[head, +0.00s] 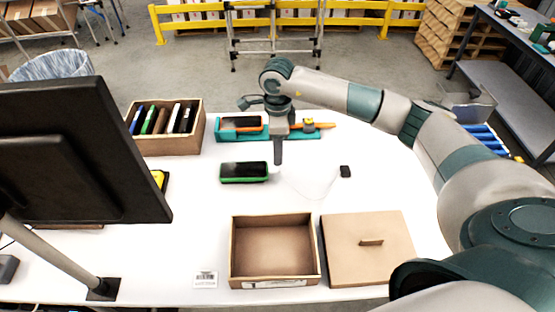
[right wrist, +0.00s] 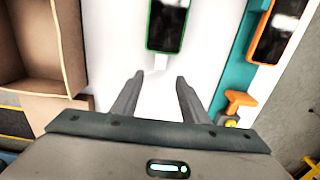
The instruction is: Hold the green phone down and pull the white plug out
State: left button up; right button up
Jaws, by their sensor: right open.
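The green phone (head: 244,172), with a dark screen, lies flat on the white table; it also shows at the top of the right wrist view (right wrist: 167,25). The white plug (right wrist: 161,62) sits at the phone's near end in that view, seemingly in it. My right gripper (head: 278,161) points down just right of the phone. In the wrist view its two fingers (right wrist: 159,78) are apart, with nothing held between them, and the plug is just beyond their tips. In the head view the gripper largely hides the plug. My left gripper is not in view.
A thin white cable runs to a black block (head: 345,171). Behind are a teal holder (head: 228,136) with an orange phone and a carton (head: 202,128) of upright phones. An open box (head: 234,262) and a lid (head: 385,262) lie in front. A monitor (head: 75,150) blocks the left.

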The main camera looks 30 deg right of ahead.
aim_at(278, 168)
jog(key=shift+f+p, duration=1.05)
jog(key=shift+f, duration=2.35)
jog(key=shift+c, duration=0.6)
grip_shut()
